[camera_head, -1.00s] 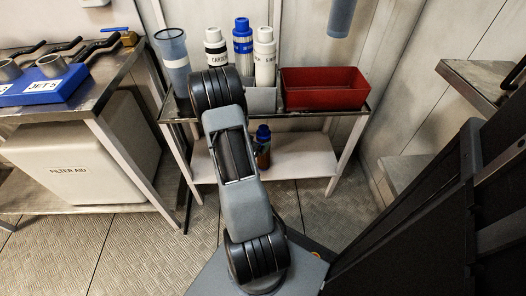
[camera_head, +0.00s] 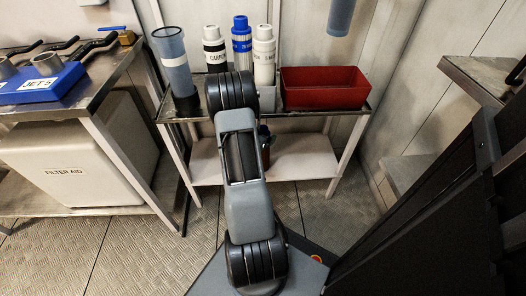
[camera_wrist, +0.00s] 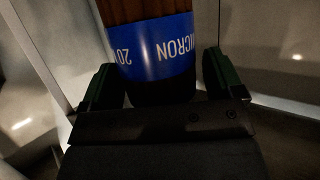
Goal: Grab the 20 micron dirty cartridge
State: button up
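The dirty 20 micron cartridge (camera_wrist: 158,50) fills the upper middle of the wrist view, with a brown pleated body, a blue band with white "20 MICRON" lettering and a dark end. My gripper (camera_wrist: 165,88) has one finger on each side of this dark end. A thin gap seems to show at the right finger; contact at the left is unclear. In the head view, a brown and blue cartridge (camera_head: 265,146) stands on the lower shelf, partly hidden behind my arm, likely the same one. My gripper is hidden there.
The rack's upper shelf holds a clear blue-tinted housing (camera_head: 174,62), white cartridges (camera_head: 214,50), a blue cartridge (camera_head: 242,45) and a red bin (camera_head: 324,88). The lower shelf (camera_head: 310,160) is clear at right. A bench with a blue tray (camera_head: 45,85) stands left.

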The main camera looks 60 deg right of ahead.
jog(key=c, duration=1.3)
jog(key=shift+r, duration=0.1)
